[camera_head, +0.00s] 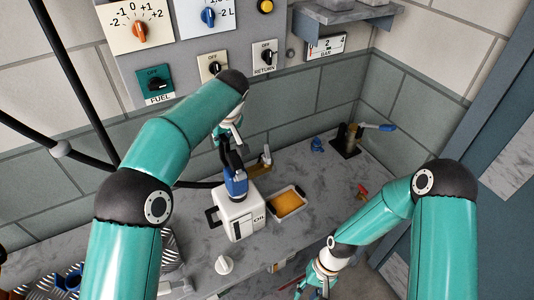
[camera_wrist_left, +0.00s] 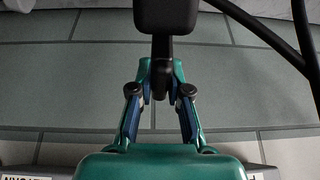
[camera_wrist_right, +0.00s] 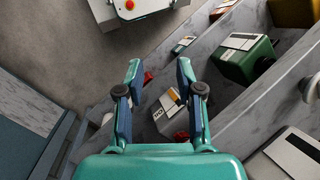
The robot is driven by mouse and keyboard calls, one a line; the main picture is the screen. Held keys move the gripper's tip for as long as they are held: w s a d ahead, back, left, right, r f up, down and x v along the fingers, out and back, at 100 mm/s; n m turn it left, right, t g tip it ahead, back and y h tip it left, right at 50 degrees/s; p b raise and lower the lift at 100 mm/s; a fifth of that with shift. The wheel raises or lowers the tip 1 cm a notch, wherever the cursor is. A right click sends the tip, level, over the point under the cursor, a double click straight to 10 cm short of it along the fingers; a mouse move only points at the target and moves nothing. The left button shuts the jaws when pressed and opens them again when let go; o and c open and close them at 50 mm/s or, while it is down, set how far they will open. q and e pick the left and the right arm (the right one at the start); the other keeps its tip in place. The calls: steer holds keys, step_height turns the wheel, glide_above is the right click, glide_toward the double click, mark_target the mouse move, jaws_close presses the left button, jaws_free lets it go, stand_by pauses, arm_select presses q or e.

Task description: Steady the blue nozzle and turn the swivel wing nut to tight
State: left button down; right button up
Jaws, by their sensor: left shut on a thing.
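A blue nozzle-like piece (camera_head: 236,182) stands at the top of a white can (camera_head: 240,218) marked OIL on the bench. My left gripper (camera_head: 229,150) is just above this piece. In the left wrist view its fingers (camera_wrist_left: 161,88) are closed on a dark stem (camera_wrist_left: 161,65) that joins a black block (camera_wrist_left: 166,17). I cannot tell whether this stem belongs to the blue piece. I cannot make out a swivel wing nut. My right gripper (camera_head: 309,286) is low at the bench's front, away from the can. In the right wrist view its fingers (camera_wrist_right: 158,67) are apart and empty.
An orange-filled tray (camera_head: 303,188) is right of the can. A white knob (camera_head: 224,263) stands in front. Further right are a small blue object (camera_head: 317,145), a dark stand (camera_head: 345,141) and a red piece (camera_head: 362,191). A green box (camera_wrist_right: 245,60) sits on lower ledges.

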steer(key=w+d+r+h, duration=0.2)
steer(key=w+r, duration=0.5)
steer(key=w, duration=0.5)
steer(key=n+t+h, duration=0.1)
steer(key=n+t, duration=0.2)
steer(key=t, duration=0.4)
glide_toward(268, 151)
steer(key=shift+w+a+f, duration=0.25)
steer(key=shift+w+f, duration=0.15)
steer(key=shift+f, duration=0.5)
steer(key=shift+x, duration=4.25)
steer(key=shift+s+d, duration=0.1)
steer(key=shift+d, duration=0.05)
